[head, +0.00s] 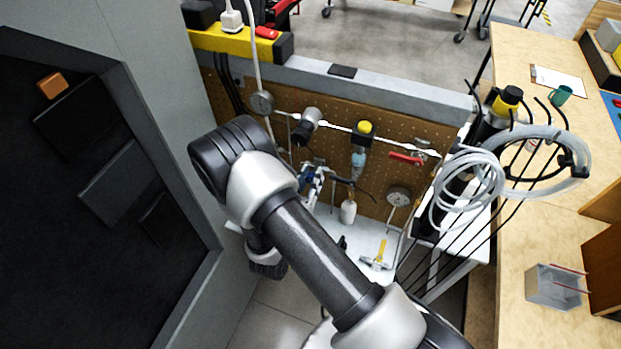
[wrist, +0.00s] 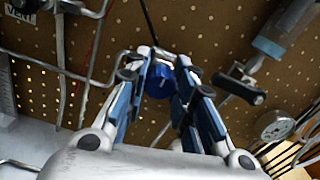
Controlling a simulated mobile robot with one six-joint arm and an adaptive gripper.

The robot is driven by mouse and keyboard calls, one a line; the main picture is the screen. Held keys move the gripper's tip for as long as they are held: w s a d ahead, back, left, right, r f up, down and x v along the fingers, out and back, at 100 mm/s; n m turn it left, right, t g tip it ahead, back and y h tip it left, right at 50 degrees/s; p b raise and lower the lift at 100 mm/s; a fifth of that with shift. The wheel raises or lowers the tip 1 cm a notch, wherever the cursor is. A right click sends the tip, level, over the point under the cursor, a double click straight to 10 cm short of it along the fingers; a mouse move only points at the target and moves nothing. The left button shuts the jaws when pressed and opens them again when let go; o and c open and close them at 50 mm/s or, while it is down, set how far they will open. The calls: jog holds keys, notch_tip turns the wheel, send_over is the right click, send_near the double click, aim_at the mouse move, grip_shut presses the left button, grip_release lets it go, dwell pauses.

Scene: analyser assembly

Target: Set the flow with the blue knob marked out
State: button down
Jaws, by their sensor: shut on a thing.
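The blue knob (wrist: 158,82) shows in the wrist view on the brown pegboard panel, between my fingers. My gripper (wrist: 163,66) is shut on it, with a blue-padded finger on each side. In the head view my gripper (head: 312,176) is small and partly behind my arm, close to the panel. The knob cannot be made out clearly there. No marking or pointer on the knob can be read.
A black-handled lever (wrist: 240,88) sits close to the right of my fingers in the wrist view, with a gauge (wrist: 274,126) beyond. Metal tubes (wrist: 62,70) run at left below a "VENT" label (wrist: 20,14). A red-handled valve (head: 406,159) and yellow-capped part (head: 365,127) are on the panel (head: 430,135).

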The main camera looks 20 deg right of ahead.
jog(key=shift+n, duration=2.5)
jog(key=c, duration=1.3)
grip_release()
jog(key=v, duration=1.2)
